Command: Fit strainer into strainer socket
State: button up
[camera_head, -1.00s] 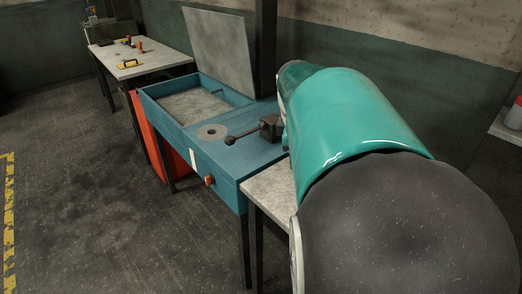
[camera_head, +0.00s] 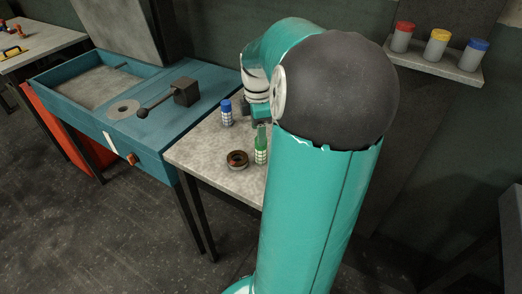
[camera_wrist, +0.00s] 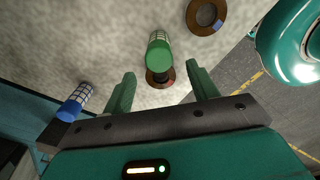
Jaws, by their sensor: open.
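A green-capped cylinder with a pale grid (camera_head: 261,150) stands upright on the grey table. A blue-capped one (camera_head: 226,115) stands farther back. These look like strainers; I cannot tell which one is meant. A brown ring with a dark middle (camera_head: 237,159), possibly a socket, lies beside the green one. In the wrist view, my open, empty gripper (camera_wrist: 160,78) has its fingers apart around the line of the green cylinder (camera_wrist: 158,52), with the dark-centred ring partly behind it. The blue cylinder (camera_wrist: 76,102) lies left. Another brown ring (camera_wrist: 206,16) with a blue mark is at the top.
The blue workbench (camera_head: 75,85) stands left, with a black lever (camera_head: 160,98) and a flat grey ring (camera_head: 123,110). A wall shelf (camera_head: 435,64) holds red, yellow and blue-capped jars. My arm hides the table's right part in the head view.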

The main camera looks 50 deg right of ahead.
aim_at(261, 150)
jog(key=f, duration=0.5)
jog(key=shift+s+d+f, duration=0.2)
jog(key=shift+d+f, duration=0.1)
jog(key=shift+f, duration=0.05)
jog(key=c, duration=1.2)
jog(key=shift+r, duration=0.2)
